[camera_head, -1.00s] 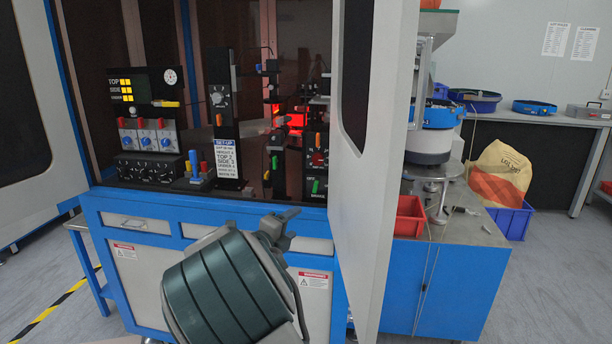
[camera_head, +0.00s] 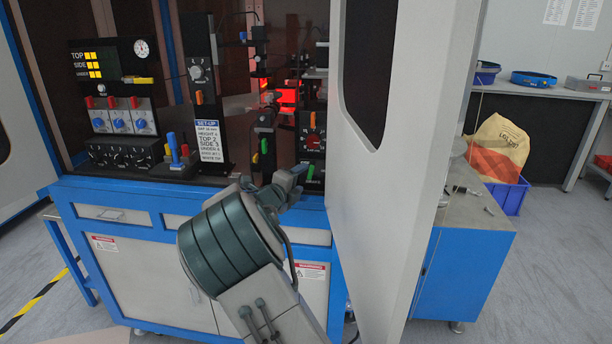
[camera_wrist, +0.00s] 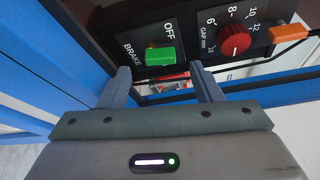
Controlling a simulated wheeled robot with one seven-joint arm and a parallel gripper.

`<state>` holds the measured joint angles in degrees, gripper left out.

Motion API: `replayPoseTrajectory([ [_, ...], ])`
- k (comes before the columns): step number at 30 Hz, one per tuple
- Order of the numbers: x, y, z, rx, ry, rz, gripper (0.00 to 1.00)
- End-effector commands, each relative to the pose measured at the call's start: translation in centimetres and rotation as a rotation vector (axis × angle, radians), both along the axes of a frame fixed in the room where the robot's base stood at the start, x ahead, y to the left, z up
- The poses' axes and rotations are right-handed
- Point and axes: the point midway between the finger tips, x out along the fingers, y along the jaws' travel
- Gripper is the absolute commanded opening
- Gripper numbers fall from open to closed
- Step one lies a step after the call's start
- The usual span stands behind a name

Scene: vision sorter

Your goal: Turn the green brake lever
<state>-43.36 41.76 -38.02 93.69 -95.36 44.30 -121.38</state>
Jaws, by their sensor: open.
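The green brake lever (camera_wrist: 160,56) sits on a black panel marked BRAKE and OFF in the wrist view, and it also shows in the head view (camera_head: 310,173) low on the panel by the right cabinet door. My gripper (camera_wrist: 162,78) is open and empty, with its two fingers spread to either side of the lever as seen from the wrist. The fingers appear short of the lever, but the exact gap cannot be told. In the head view my gripper (camera_head: 297,180) is just below and left of the lever.
A red gap knob (camera_wrist: 235,40) and an orange lever (camera_wrist: 288,33) lie beside the brake lever. The open grey cabinet door (camera_head: 400,170) stands close on the right. The blue cabinet edge (camera_head: 130,191) runs below.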

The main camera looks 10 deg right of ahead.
Motion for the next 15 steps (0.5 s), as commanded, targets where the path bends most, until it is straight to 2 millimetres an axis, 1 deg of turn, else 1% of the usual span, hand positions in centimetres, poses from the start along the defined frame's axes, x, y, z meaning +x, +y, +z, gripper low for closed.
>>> replayPoseTrajectory([
  [1,0.7,-0.8,0.0,-0.002,0.0,-0.003,0.59],
  [6,2.5,-2.1,-0.2,-0.001,0.0,-0.002,0.59],
  [10,3.1,-2.6,-0.3,0.001,0.0,-0.001,0.59],
  [15,3.3,-2.8,-0.3,0.001,-0.001,0.0,0.59],
])
